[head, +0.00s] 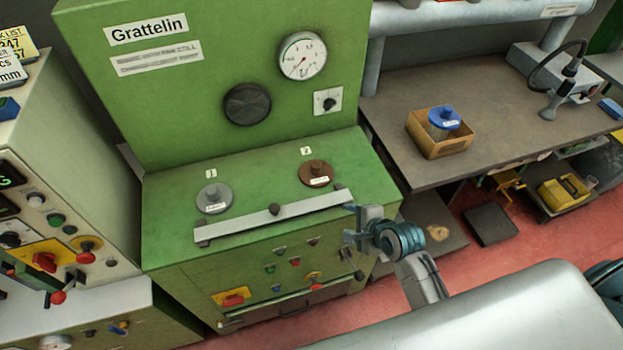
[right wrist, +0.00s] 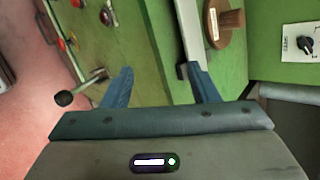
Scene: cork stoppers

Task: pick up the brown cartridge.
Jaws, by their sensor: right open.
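The brown cartridge (head: 316,174), a round disc with a knob and a small white label, sits on the green machine's ledge below the tag "2". It also shows at the top of the right wrist view (right wrist: 228,22). My right gripper (head: 349,223) is open and empty, at the front right edge of the machine, lower and to the right of the cartridge. In the right wrist view its two blue fingers (right wrist: 160,80) stand apart, with the cartridge beyond the right finger. My left gripper is not in view.
A white bar (head: 270,217) runs along the ledge's front, between gripper and cartridge. A grey cartridge (head: 213,198) sits at tag "1". A blue-topped cartridge (head: 444,118) is in a box (head: 453,146) on the right bench. A dark-knobbed lever (right wrist: 65,98) is near the gripper's left finger.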

